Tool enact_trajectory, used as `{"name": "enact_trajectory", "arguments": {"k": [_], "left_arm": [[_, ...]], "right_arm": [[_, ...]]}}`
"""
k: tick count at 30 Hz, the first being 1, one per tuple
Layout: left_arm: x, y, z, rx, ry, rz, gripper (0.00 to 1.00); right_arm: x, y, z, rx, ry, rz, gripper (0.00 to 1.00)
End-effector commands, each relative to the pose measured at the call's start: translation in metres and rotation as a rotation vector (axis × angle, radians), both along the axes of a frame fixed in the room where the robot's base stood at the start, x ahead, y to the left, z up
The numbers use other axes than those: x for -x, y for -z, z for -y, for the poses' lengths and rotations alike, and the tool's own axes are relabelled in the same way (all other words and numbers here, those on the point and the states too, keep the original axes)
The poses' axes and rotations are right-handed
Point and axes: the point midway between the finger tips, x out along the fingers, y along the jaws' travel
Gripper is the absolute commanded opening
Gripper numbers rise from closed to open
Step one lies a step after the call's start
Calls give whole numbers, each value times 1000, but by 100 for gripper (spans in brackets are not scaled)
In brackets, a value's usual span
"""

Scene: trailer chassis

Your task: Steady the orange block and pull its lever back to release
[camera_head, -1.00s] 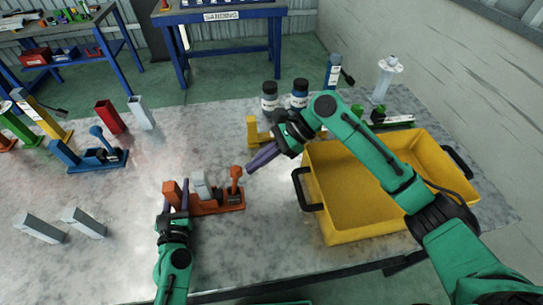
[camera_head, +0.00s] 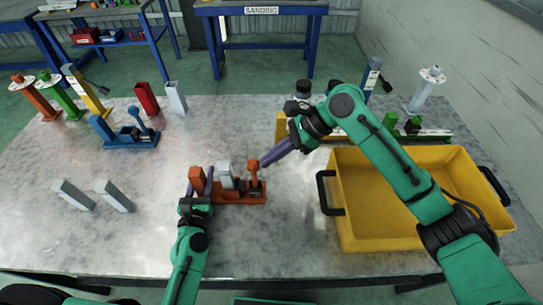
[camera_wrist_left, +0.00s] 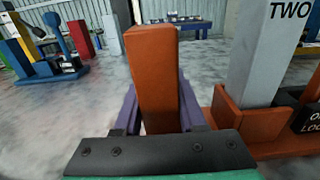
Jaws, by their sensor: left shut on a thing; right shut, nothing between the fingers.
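The orange block (camera_head: 240,198) sits on the table at centre, with a tall orange post at its left end, a grey upright in its middle and an orange lever (camera_head: 254,175) at its right end. My left gripper (camera_head: 200,184) is shut on the post; the left wrist view shows the orange post (camera_wrist_left: 153,80) between its purple fingers.
A yellow bin (camera_head: 388,237) stands to the right, under my right arm. A blue lever block (camera_head: 130,137) stands at the back left. Two grey blocks (camera_head: 114,195) lie at left. Bottles and a yellow fixture are partly hidden behind my right gripper.

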Motion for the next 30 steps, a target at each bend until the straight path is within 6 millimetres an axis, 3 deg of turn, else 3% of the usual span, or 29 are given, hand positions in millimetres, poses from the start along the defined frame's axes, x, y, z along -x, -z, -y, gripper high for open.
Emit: {"name": "enact_trajectory", "arguments": {"k": [11,17,24,30], "left_arm": [[0,1,2,3,4,-3,0],[0,1,1,3,3,-3,0],[0,1,1,3,2,-3,0],[0,1,1,2,2,-2,0]], "right_arm": [[-1,7,15,-1,-1,-1,0],[-11,4,52,0,4,-1,0],[-23,-50,95,-2,0,2,0],[-27,-71,112,-2,-2,0,0]]}}
